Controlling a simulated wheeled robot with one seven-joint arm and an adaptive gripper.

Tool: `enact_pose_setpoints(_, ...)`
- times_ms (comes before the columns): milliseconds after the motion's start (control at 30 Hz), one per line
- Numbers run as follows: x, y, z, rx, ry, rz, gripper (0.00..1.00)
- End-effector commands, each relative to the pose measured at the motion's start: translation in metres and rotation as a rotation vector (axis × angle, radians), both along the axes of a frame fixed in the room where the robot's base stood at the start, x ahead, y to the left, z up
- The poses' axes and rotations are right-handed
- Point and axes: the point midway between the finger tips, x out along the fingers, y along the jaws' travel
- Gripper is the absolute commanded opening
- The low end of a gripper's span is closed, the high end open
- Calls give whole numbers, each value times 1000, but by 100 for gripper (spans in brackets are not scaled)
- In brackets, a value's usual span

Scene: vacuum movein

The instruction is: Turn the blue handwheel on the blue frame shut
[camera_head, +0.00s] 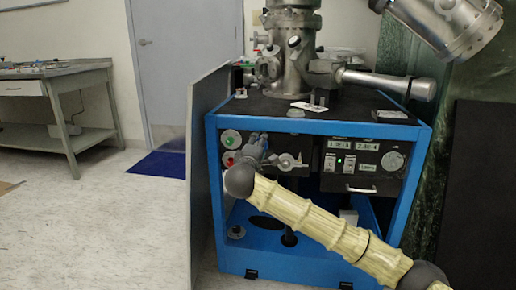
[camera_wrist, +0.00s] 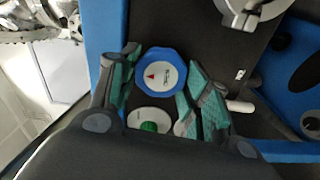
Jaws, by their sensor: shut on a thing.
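The blue handwheel (camera_wrist: 160,75) has a scalloped blue rim and a white centre with a red triangle. In the wrist view it sits between the two green-padded fingers of my gripper (camera_wrist: 162,62), which is shut on its rim from both sides. In the head view my gripper (camera_head: 257,142) is at the front panel of the blue frame (camera_head: 213,190), left of centre. There the handwheel is hidden or too small to make out behind the gripper. The blue frame also shows in the wrist view (camera_wrist: 105,25).
A green knob on a white disc (camera_wrist: 150,126) lies close to the fingers. In the head view, green (camera_head: 231,139) and red (camera_head: 229,158) knobs sit left of my gripper. A metal valve (camera_head: 287,162) is just right of it. A grey panel (camera_head: 205,180) stands at the frame's left side.

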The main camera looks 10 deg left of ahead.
Motion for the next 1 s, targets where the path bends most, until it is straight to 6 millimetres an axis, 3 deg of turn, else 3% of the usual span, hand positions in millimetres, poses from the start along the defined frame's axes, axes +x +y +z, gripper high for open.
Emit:
enact_pose_setpoints(167, -1, 1, -2, -1, 3, 1, 24)
enact_pose_setpoints(200, -1, 1, -2, -2, 3, 1, 51)
enact_pose_setpoints(300, -1, 1, -2, -2, 3, 1, 69)
enact_pose_setpoints(733, -5, 0, -1, -1, 1, 1, 69)
enact_pose_setpoints(1000, -44, 1, -1, 0, 1, 3, 69)
